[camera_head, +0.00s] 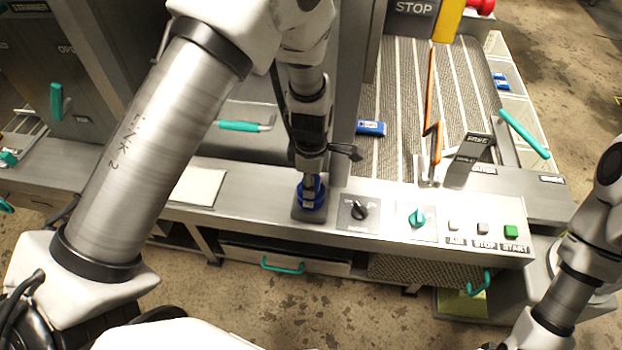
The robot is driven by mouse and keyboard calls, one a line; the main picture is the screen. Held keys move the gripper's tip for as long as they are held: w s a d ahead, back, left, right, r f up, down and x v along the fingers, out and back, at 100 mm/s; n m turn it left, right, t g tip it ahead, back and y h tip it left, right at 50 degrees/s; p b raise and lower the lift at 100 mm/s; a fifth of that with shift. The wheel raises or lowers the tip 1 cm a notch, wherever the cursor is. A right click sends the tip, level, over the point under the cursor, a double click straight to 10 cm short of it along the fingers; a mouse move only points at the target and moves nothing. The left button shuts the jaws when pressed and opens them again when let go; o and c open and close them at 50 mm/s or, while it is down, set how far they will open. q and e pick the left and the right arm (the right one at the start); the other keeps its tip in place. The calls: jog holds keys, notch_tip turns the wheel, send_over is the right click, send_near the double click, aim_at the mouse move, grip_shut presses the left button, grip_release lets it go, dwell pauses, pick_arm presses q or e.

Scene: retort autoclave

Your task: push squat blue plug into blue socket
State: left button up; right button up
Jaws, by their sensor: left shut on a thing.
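My left gripper (311,190) points straight down over the front ledge of the machine. It is shut on the squat blue plug (319,194), which shows only as blue around the fingertips. The blue socket is at this same spot on a dark grey plate (309,215). The fingers cover most of both, so I cannot tell plug from socket clearly or how deep the plug sits. My right arm comes in at the lower right, and its gripper is not in view.
Right of the plate are a black knob (360,209), a teal knob (417,217) and a green start button (511,232). A white sheet (198,187) lies to the left. A blue block (371,128) lies behind, near the ribbed conveyor (395,100).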

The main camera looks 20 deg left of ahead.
pick_arm(q)
jog(key=shift+f, duration=0.6)
dwell(0.5)
jog(key=o, duration=1.1)
jog(key=shift+o, duration=0.2)
jog(key=shift+r, duration=0.1)
notch_tip(320, 180, up, 12)
